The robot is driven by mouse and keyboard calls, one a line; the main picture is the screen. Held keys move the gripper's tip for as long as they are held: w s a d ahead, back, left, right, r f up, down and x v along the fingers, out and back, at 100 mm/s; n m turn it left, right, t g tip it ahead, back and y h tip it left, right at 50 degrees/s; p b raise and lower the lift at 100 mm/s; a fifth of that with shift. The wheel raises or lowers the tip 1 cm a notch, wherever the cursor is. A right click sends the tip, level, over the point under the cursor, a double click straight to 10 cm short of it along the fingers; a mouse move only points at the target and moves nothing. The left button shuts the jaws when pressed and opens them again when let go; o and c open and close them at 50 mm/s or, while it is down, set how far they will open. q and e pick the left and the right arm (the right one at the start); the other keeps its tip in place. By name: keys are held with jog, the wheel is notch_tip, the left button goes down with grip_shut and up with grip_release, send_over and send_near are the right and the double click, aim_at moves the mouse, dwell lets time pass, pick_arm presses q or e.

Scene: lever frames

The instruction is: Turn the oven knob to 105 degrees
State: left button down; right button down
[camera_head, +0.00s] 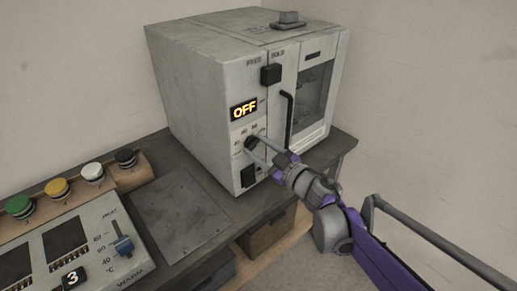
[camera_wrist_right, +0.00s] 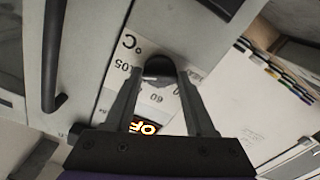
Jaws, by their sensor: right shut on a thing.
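The oven (camera_head: 198,75) is a light grey box on a dark bench, with a lit display (camera_head: 243,109) reading OFF. The dark round oven knob (camera_head: 250,142) sits below the display on a scale with printed numbers. In the wrist view the knob (camera_wrist_right: 158,67) lies between my fingertips, and 60 and 105 show on the scale, upside down. My right gripper (camera_head: 256,147) reaches in from the right and is shut on the knob; it also shows in the wrist view (camera_wrist_right: 160,78). The knob's pointer is hard to make out. My left gripper is not in view.
A black door handle (camera_head: 287,118) stands just right of the knob, beside the glass window (camera_head: 313,85). A control panel (camera_head: 95,232) with a blue slider and coloured buttons lies at the left. A flat grey plate (camera_head: 180,215) lies before the oven.

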dwell(0.4)
jog(key=shift+c, duration=1.2)
grip_release()
jog(key=shift+s+d, duration=0.1)
jog(key=v, duration=1)
jog(key=shift+s+d, duration=0.15)
jog(key=shift+s, duration=0.15)
